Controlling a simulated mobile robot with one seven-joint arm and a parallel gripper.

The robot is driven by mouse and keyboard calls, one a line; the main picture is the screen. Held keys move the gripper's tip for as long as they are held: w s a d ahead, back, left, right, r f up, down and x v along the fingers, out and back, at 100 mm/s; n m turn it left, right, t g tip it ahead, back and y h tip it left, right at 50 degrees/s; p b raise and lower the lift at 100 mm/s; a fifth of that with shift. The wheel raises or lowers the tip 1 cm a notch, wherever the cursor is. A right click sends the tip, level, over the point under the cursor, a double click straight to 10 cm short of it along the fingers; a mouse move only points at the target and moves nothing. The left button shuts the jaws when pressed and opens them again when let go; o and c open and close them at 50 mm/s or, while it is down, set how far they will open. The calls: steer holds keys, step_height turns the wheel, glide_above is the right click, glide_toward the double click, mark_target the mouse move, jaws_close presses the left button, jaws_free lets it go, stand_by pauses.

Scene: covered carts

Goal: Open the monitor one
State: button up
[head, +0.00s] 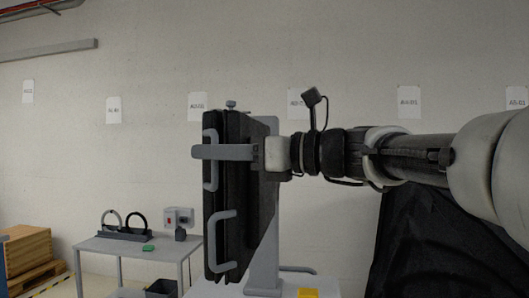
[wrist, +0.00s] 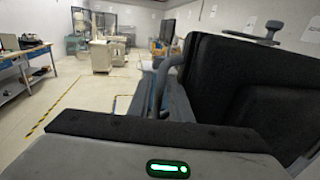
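The monitor (head: 245,215) is a black, upright unit of two panels set close together on a grey stand (head: 264,255). An upper grey handle (head: 207,180) and a lower grey handle (head: 222,241) sit on its left side. My gripper (head: 200,152) reaches leftward across the monitor's upper part, its grey finger overlapping the upper handle. In the wrist view, the black monitor (wrist: 245,85) fills the right side, and a curved grey handle (wrist: 168,68) rises beside my fingers. Contact with the handle and the finger gap are unclear.
A grey table (head: 133,245) with two dark rings in a holder stands at the left. Wooden pallets (head: 30,250) are at the far left. A black-covered object (head: 440,250) stands at the right. The wrist view shows open floor (wrist: 95,100) with yellow lines.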

jaws_close()
